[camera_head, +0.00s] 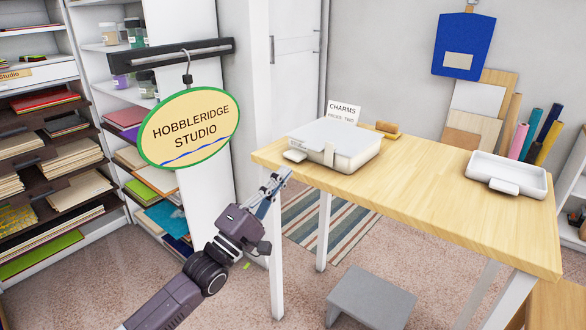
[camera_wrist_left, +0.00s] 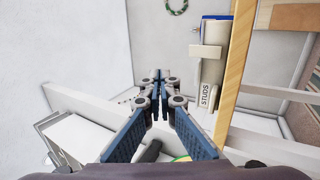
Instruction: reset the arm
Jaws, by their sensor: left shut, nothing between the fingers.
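My left gripper (camera_head: 273,186) reaches in from the lower left in the head view. Its fingers point up beside the left end of the wooden table (camera_head: 440,212), and I cannot tell whether they touch its edge. In the left wrist view the left gripper (camera_wrist_left: 160,78) has its blue fingers closed together at the tips, with nothing held between them. My right gripper is not in either view.
The table bears a white box (camera_head: 338,140), a "CHARMS" card (camera_head: 343,112) and a white tray (camera_head: 507,176). A hanging oval "HOBBLERIDGE STUDIO" sign (camera_head: 190,126) is behind my left arm. A grey stool (camera_head: 371,297) stands on the floor. Paper shelves (camera_head: 45,165) line the left.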

